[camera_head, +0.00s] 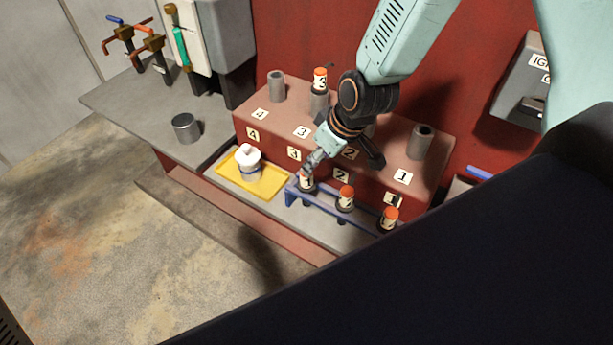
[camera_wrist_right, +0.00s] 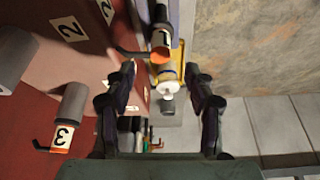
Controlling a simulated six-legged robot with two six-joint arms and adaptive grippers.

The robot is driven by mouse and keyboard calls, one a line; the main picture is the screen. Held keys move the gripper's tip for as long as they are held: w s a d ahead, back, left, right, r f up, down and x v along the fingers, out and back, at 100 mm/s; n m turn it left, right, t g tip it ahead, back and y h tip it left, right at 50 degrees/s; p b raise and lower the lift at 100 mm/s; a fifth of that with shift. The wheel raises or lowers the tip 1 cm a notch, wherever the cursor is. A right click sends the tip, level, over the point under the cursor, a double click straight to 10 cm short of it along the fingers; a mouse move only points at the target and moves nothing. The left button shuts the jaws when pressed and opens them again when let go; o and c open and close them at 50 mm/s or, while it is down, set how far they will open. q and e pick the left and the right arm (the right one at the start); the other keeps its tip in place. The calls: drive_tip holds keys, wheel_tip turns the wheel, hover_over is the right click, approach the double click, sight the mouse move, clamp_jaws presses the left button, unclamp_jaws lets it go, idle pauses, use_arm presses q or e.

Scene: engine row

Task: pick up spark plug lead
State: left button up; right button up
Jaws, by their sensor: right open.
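Three spark plug leads with white number labels stand in a blue rack (camera_head: 290,193) in front of the red engine block. The left lead (camera_head: 307,184) is directly below my right gripper (camera_head: 308,168), which partly hides its top. The middle lead (camera_head: 346,198) and right lead (camera_head: 390,217) show orange tops. In the right wrist view, my right gripper (camera_wrist_right: 163,85) is open, its two fingers spread wide. An orange-ended lead (camera_wrist_right: 161,40) shows just beyond the fingers, not gripped. Another lead (camera_head: 320,77), marked 3, sits on a post of the engine. My left gripper is not in view.
The engine block (camera_head: 275,115) has grey posts and number tags. A yellow tray (camera_head: 272,186) holding a white tub (camera_head: 248,160) lies left of the rack. A grey metal cup (camera_head: 186,128) stands on the bench (camera_head: 130,105). Open floor lies to the left.

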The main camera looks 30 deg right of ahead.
sight(305, 185)
drive_tip(key=shift+w+x, duration=0.15)
drive_tip(key=shift+x, duration=1.8)
drive_tip(key=shift+w+x, duration=0.1)
drive_tip(key=shift+x, duration=1.85)
drive_tip(key=shift+r, duration=0.1)
drive_tip(key=shift+s, duration=0.1)
drive_tip(key=shift+c, duration=0.4)
clamp_jaws()
